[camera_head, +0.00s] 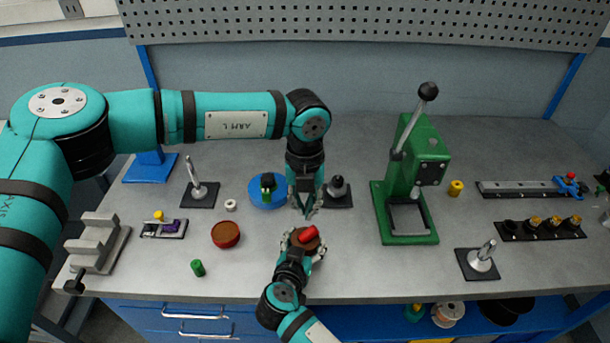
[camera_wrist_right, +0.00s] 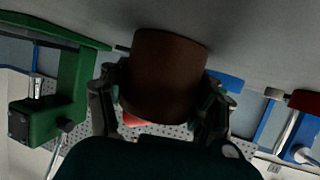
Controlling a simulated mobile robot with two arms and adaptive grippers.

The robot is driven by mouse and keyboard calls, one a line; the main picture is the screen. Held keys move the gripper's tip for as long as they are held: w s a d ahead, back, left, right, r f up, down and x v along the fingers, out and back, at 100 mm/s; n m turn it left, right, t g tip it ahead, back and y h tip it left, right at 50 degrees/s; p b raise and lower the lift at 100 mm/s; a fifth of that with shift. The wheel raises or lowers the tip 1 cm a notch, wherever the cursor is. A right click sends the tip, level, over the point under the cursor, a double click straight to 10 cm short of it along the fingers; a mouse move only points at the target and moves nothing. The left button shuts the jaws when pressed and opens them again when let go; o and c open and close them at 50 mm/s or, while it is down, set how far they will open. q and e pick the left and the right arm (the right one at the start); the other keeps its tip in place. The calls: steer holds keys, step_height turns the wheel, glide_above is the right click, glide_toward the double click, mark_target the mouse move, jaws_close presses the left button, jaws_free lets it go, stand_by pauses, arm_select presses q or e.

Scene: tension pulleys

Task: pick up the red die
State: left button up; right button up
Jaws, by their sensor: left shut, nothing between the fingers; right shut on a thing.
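The red die (camera_head: 308,234) looks like a small red piece lying tilted on top of a brown round block (camera_head: 296,235). In the right wrist view the brown block (camera_wrist_right: 165,75) fills the middle, and a bit of red (camera_wrist_right: 136,121) shows past its edge. My right gripper (camera_head: 304,247) is shut on the brown block, one finger on each side, with the block at the table surface. My left gripper (camera_head: 308,211) is shut and empty, pointing down just behind and above the red die, apart from it.
A blue round base (camera_head: 260,202) and a dark-based stand (camera_head: 340,193) are near my left gripper. A green press (camera_head: 408,185) stands to the right.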

mark_target(314, 227)
arm_select(q)
steer(key=o, duration=0.4)
steer(key=shift+d+m, duration=0.25)
steer(key=shift+m, duration=0.25)
steer(key=o, duration=0.5)
steer(key=m, duration=0.1)
steer(key=d+m, duration=0.1)
steer(key=m, duration=0.1)
steer(key=shift+s+d+r, duration=0.15)
steer(key=shift+s+r, duration=0.05)
steer(key=shift+r, duration=0.1)
steer(key=shift+o, duration=0.4)
steer(key=m, duration=0.3)
steer(key=d+r+m, duration=0.1)
steer(key=shift+w+m+t, duration=0.1)
steer(key=shift+m+t, duration=0.2)
steer(key=f+m, duration=0.1)
steer(key=f, duration=0.2)
steer(key=w+f+m, duration=0.1)
steer(key=f, duration=0.3)
steer(key=f+m, duration=0.2)
steer(key=f, duration=0.2)
steer(key=shift+w+a, duration=0.3)
steer(key=shift+a, duration=0.05)
